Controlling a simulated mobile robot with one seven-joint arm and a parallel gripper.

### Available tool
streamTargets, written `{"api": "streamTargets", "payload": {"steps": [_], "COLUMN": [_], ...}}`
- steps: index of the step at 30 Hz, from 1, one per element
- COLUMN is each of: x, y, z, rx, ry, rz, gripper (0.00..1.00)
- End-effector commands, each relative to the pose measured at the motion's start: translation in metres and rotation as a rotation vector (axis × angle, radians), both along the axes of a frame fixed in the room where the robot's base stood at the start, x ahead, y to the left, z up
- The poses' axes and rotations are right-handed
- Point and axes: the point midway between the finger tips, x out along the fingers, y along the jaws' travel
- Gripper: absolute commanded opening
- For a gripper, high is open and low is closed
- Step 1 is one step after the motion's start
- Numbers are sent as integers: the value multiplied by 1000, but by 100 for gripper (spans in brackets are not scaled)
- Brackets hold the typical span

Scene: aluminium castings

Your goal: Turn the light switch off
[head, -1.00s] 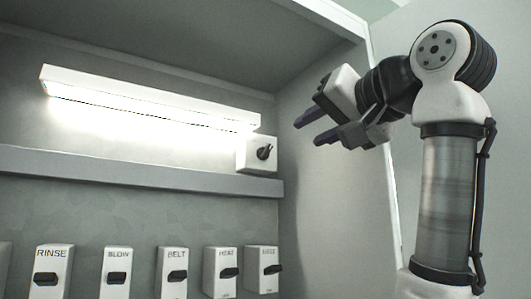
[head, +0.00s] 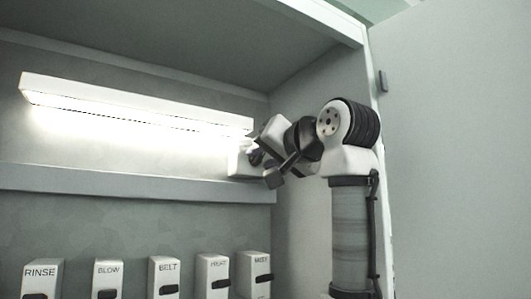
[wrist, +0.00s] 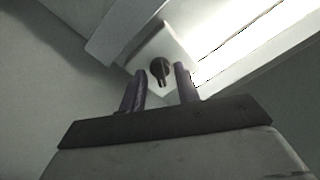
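The light switch is a white box (head: 238,164) on the back wall, under the right end of the lit lamp (head: 130,103). Its black rotary knob (wrist: 160,70) shows in the wrist view, with its handle pointing down in that picture. My gripper (wrist: 160,88) is open, with one dark finger on each side of the knob's line. The fingertips look close to the box; whether they touch the knob I cannot tell. In the head view my gripper (head: 258,160) covers the knob and part of the box.
A grey ledge (head: 120,182) runs below the lamp and box. Several white labelled switch boxes, such as RINSE (head: 42,278) and BELT (head: 164,278), sit below it. The cabinet side wall (head: 300,220) is close on the right.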

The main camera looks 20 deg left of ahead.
Motion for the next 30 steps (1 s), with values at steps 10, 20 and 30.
{"api": "streamTargets", "payload": {"steps": [10, 20, 30], "x": [0, 0, 0], "y": [0, 0, -1], "z": [0, 0, 0], "rx": [0, -4, -85], "ry": [0, -5, -110], "rz": [0, 0, 0], "gripper": [10, 0, 0]}}
